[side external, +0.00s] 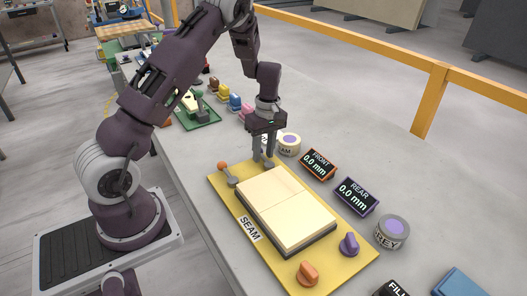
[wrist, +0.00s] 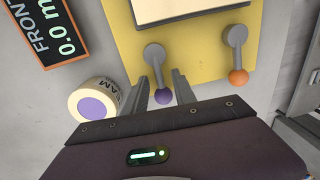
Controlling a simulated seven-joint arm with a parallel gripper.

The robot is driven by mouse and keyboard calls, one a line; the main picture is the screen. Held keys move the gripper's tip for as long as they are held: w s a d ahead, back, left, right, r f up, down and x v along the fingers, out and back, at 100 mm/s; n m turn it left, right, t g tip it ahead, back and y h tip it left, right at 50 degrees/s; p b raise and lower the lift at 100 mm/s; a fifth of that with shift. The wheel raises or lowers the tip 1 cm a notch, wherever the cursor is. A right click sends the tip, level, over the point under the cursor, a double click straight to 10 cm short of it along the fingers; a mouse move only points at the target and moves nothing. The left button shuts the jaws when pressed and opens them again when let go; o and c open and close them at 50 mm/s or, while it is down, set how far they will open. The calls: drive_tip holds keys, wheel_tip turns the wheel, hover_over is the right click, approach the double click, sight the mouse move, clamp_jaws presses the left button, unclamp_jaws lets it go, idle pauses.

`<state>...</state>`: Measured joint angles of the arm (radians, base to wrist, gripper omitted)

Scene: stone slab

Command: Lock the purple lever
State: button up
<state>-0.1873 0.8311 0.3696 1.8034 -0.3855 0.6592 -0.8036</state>
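The purple lever has a grey arm (wrist: 153,58) and a purple ball end (wrist: 163,96), seen in the wrist view near the edge of the yellow board (wrist: 200,60). My gripper (wrist: 162,80) is open, with its two fingers apart on either side of the lever's ball end. I cannot tell whether a finger touches it. In the side view my gripper (side external: 263,160) points down at the board's far corner, and the purple lever is largely hidden there. A lever with an orange ball (side external: 222,166) stands at the near corner; it also shows in the wrist view (wrist: 238,76).
Two cream slabs (side external: 285,205) lie on the board. An orange knob (side external: 308,273) and a purple knob (side external: 348,243) sit at its other end. A SEAM tin (side external: 289,145), FRONT display (side external: 319,164) and REAR display (side external: 357,196), both reading 0.0 mm, stand beside it.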

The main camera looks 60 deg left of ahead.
wheel_tip(320, 180, up, 7)
drive_tip(key=shift+w, duration=0.3)
drive_tip(key=s+d+r+m+t, duration=0.1)
drive_tip(key=s+d+r+m, duration=0.2)
drive_tip(key=d+r, duration=0.3)
drive_tip(key=s+d+r+m+t, duration=0.2)
drive_tip(key=s+d+r+m, duration=0.15)
drive_tip(key=r, duration=0.45)
drive_tip(key=s+d+r+m+t, duration=0.1)
drive_tip(key=s+d+m, duration=0.3)
drive_tip(key=s, duration=0.5)
drive_tip(key=s+d+r+m+t, duration=0.2)
drive_tip(key=s+d+r+m, duration=0.1)
drive_tip(key=s+m, duration=0.4)
drive_tip(key=shift+s+d+r+t, duration=0.3)
drive_tip(key=shift+s+d, duration=0.55)
drive_tip(key=shift+s, duration=0.05)
